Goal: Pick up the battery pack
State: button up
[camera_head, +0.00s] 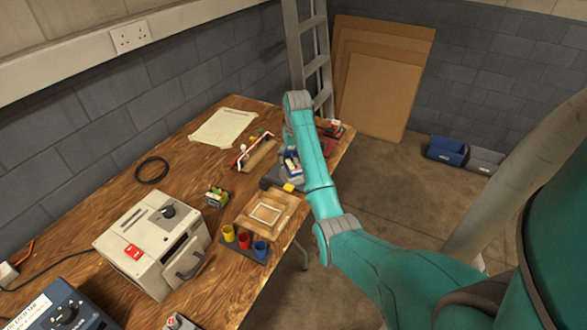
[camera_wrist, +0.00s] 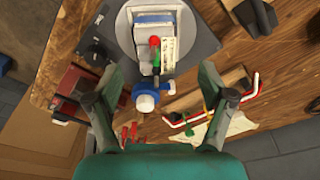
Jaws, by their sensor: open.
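I cannot tell for sure which thing is the battery pack. A white and blue block (camera_wrist: 153,22) rests on a round pale plate on a dark scale-like base (camera_wrist: 190,42) in the wrist view. My gripper (camera_wrist: 152,92) is open and empty, above these things. In the head view my arm hides its end and part of the base.
The wooden table (camera_head: 190,130) also holds a grey box with a handle (camera_head: 150,245), a wooden tray (camera_head: 250,222), yellow, red and blue cups (camera_head: 244,242), a red-handled bar (camera_wrist: 205,115) and a red box (camera_wrist: 82,92). A ladder (camera_head: 315,60) stands behind the table.

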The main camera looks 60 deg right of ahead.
aim_at(294, 163)
jog(key=shift+w+d+f, duration=0.1)
jog(key=shift+d+f, duration=0.15)
jog(key=shift+f, duration=1.05)
jog(key=shift+d+f, duration=0.2)
jog(key=shift+f, duration=1.05)
grip_shut()
